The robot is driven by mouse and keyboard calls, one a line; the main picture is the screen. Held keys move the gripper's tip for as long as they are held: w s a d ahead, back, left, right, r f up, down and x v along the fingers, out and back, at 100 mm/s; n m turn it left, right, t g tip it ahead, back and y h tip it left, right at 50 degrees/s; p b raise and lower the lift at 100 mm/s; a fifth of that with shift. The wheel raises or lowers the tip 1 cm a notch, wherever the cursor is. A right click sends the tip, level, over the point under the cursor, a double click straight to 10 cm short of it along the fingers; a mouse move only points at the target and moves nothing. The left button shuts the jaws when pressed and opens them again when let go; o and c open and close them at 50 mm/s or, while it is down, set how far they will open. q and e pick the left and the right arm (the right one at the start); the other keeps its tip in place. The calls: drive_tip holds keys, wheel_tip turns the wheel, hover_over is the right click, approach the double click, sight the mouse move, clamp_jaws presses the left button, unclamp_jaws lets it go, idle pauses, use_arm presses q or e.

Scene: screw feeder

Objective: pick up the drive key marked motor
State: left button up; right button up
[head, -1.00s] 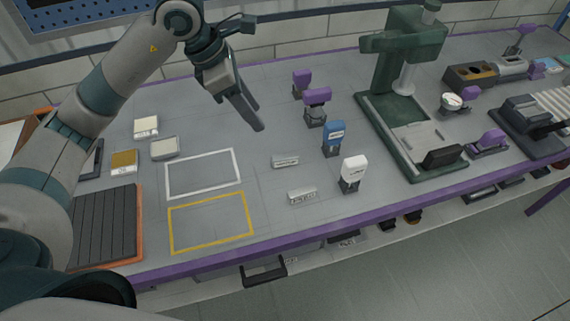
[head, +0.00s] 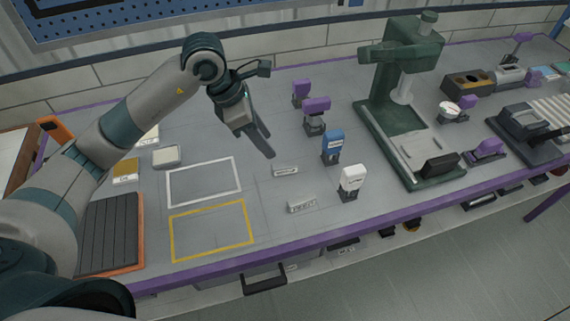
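A blue key (head: 332,146) and a white key (head: 352,180) stand upright in dark holders right of the table's middle. Both bear small dark lettering too small to read, so I cannot tell which is marked motor. Two purple-headed pieces (head: 316,112) (head: 301,92) stand behind them. My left gripper (head: 266,148) hangs above the table, left of the blue key and apart from it. Its fingers overlap in this view and nothing shows between them; whether they are parted is unclear. My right gripper is out of view.
Small label plates (head: 286,171) (head: 302,207) lie left of the keys. White (head: 203,181) and yellow (head: 211,230) outlined areas are empty. A green press (head: 400,120) stands to the right. A dark ribbed mat (head: 108,235) lies at the left front.

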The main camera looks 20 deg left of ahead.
use_arm(q)
drive_tip(key=p, duration=0.2)
hover_over(284, 165)
drive_tip(key=s+a, duration=0.2)
wheel_tip(284, 165, down, 5)
drive_tip(key=shift+w, duration=0.1)
drive_tip(key=shift+w+d+f, duration=0.1)
drive_tip(key=shift+f, duration=0.4)
drive_tip(key=shift+p+x, duration=0.75)
drive_tip(key=p+x, duration=0.1)
drive_tip(key=x, duration=0.2)
drive_tip(key=shift+w, duration=0.2)
drive_tip(key=shift+w+f, duration=0.1)
drive_tip(key=shift+f, duration=0.3)
clamp_jaws()
